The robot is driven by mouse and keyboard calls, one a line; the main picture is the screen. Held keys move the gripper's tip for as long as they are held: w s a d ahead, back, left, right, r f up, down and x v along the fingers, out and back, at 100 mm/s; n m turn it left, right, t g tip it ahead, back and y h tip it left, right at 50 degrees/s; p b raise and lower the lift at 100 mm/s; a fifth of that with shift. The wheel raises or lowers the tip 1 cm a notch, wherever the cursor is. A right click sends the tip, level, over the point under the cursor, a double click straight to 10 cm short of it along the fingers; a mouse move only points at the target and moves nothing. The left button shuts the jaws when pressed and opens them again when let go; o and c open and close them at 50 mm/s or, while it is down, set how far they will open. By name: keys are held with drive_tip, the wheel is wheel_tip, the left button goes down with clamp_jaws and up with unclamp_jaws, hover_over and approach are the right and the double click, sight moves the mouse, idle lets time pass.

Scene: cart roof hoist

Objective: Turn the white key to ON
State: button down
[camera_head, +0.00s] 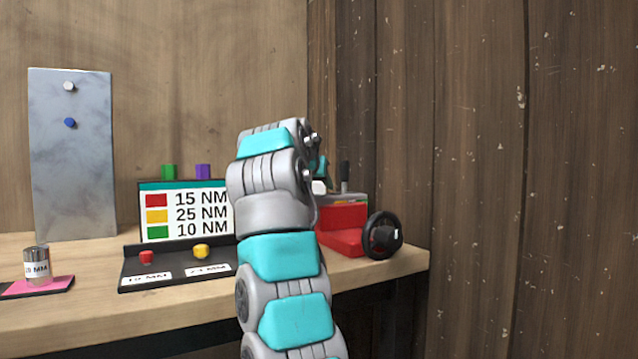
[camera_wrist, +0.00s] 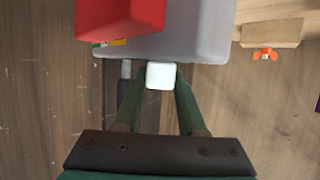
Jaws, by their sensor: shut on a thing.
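The white key (camera_wrist: 160,75) sits at the edge of a grey housing (camera_wrist: 205,35) in the wrist view. My gripper (camera_wrist: 161,80) has its two green fingers on either side of the key and is shut on it. In the head view a small white piece, seemingly the key (camera_head: 319,187), shows just right of my arm, beside the grey and red unit (camera_head: 343,215). My arm hides most of the gripper there. Coloured marks (camera_wrist: 110,42) show on the housing, partly covered by a red block (camera_wrist: 120,15). I cannot read the key's ON or OFF position.
A black handwheel (camera_head: 383,235) is at the bench's right end, near the wooden wall. A torque chart (camera_head: 160,232), a black tray (camera_head: 180,272) with sockets, and a metal panel (camera_head: 75,190) stand left. An orange wing nut (camera_wrist: 266,54) is on a wooden block.

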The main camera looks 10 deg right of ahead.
drive_tip(key=shift+r+m+g+h+p, duration=0.1)
drive_tip(key=shift+m+g+h+p, duration=0.9)
drive_tip(key=shift+m+h+p, duration=0.85)
drive_tip(key=shift+n+y, duration=0.25)
drive_tip(key=shift+c, duration=2.4)
unclamp_jaws()
drive_tip(key=v, duration=0.7)
drive_tip(key=shift+s+a, duration=0.2)
drive_tip(key=shift+s, duration=0.05)
drive_tip(key=shift+s+r, duration=0.1)
drive_tip(key=shift+r, duration=0.05)
